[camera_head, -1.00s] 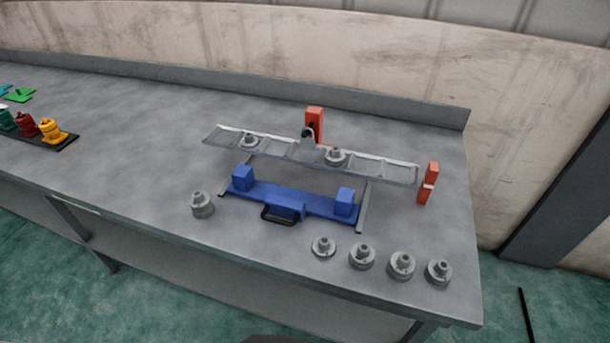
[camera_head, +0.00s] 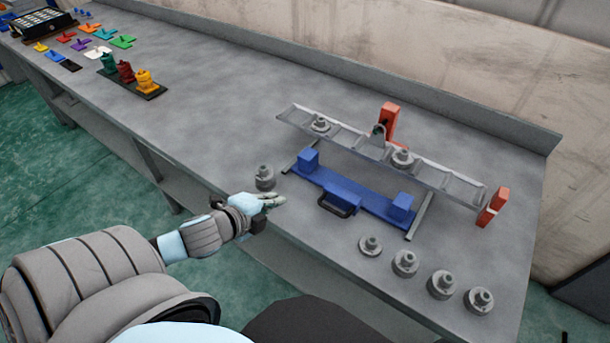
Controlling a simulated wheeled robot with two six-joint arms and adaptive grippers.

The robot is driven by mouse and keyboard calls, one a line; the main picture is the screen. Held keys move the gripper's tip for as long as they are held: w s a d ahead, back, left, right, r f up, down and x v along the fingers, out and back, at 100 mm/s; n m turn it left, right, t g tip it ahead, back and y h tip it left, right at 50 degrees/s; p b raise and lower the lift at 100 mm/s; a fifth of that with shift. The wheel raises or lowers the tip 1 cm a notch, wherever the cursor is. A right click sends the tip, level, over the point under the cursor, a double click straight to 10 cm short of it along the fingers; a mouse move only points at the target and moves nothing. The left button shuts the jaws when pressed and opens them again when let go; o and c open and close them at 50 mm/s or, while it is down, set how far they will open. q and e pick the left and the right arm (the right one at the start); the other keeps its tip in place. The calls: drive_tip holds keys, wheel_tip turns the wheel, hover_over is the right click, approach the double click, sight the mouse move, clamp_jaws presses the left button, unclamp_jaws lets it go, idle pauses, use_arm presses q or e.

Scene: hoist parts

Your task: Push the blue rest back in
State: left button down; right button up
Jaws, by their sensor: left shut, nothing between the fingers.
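The blue rest (camera_head: 355,194) is a low blue bar with a raised block at each end and a black handle (camera_head: 336,205) on its front side. It sits on the bench between two grey rails, in front of the grey beam (camera_head: 345,147). The beam is tilted, its left end higher in the picture, and carries two grey weights, one at the left (camera_head: 320,124) and one near the middle (camera_head: 402,157). My left gripper (camera_head: 277,200) is shut and empty at the bench's front edge, left of the handle and apart from it. My right gripper is not in view.
A loose grey weight (camera_head: 265,178) stands just beyond my left gripper. Several more weights (camera_head: 405,262) stand in a row at the front right. Orange posts (camera_head: 390,122) stand behind and right of the beam. Coloured parts (camera_head: 125,71) lie far left; the bench between is clear.

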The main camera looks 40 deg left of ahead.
use_arm(q)
drive_tip(key=shift+w+r+m, duration=0.15)
drive_tip(key=shift+w+m, duration=0.25)
drive_tip(key=shift+w, duration=0.05)
drive_tip(key=b, duration=0.5)
approach(314, 175)
wheel_tip(314, 175, down, 3)
drive_tip(key=shift+w+f, duration=0.1)
drive_tip(key=shift+w, duration=0.1)
drive_tip(key=w, duration=0.2)
drive_tip(key=shift+w+a, duration=0.1)
drive_tip(key=shift+w, duration=0.9)
